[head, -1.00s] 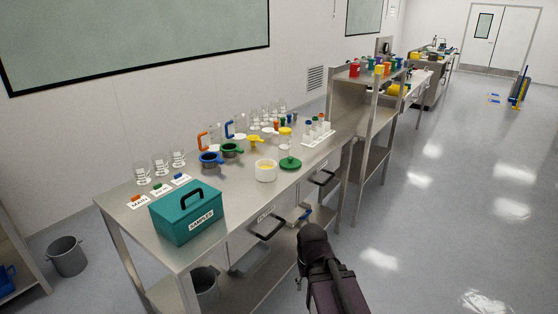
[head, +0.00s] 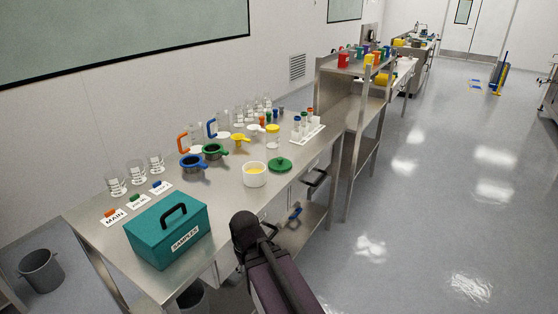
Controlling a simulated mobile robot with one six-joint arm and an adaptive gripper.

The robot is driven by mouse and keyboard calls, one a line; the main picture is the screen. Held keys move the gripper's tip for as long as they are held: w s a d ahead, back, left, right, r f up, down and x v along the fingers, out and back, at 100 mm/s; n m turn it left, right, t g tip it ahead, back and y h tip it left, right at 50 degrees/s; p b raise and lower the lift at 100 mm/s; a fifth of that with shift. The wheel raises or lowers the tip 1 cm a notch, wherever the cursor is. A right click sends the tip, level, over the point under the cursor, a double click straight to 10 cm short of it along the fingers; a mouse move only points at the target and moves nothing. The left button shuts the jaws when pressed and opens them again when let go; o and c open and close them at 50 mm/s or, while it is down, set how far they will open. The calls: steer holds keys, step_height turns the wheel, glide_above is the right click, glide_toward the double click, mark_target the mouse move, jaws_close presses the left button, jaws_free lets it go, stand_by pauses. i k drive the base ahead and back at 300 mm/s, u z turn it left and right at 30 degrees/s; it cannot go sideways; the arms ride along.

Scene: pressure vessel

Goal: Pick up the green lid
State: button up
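The green lid (head: 280,165) is a round disc with a small knob on top. It lies on the steel bench (head: 226,192) near its front edge, just right of a white tub (head: 255,174) with yellow contents. My arm rises from the bottom of the head view, and its dark end stands in front of the bench's front edge, nearer to me than the lid and apart from it. The fingers of my gripper do not show.
A teal SAMPLES box (head: 166,230) stands at the bench's near left end. Blue (head: 193,162) and green (head: 214,151) handled cups, a yellow-lidded jar (head: 273,136) and a white tube rack (head: 307,132) stand behind the lid. A steel shelf unit (head: 350,100) rises to the right.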

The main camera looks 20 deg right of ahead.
mark_target(279, 165)
steer(key=z, duration=0.25)
steer(key=i, duration=0.85)
steer(key=z, duration=0.4)
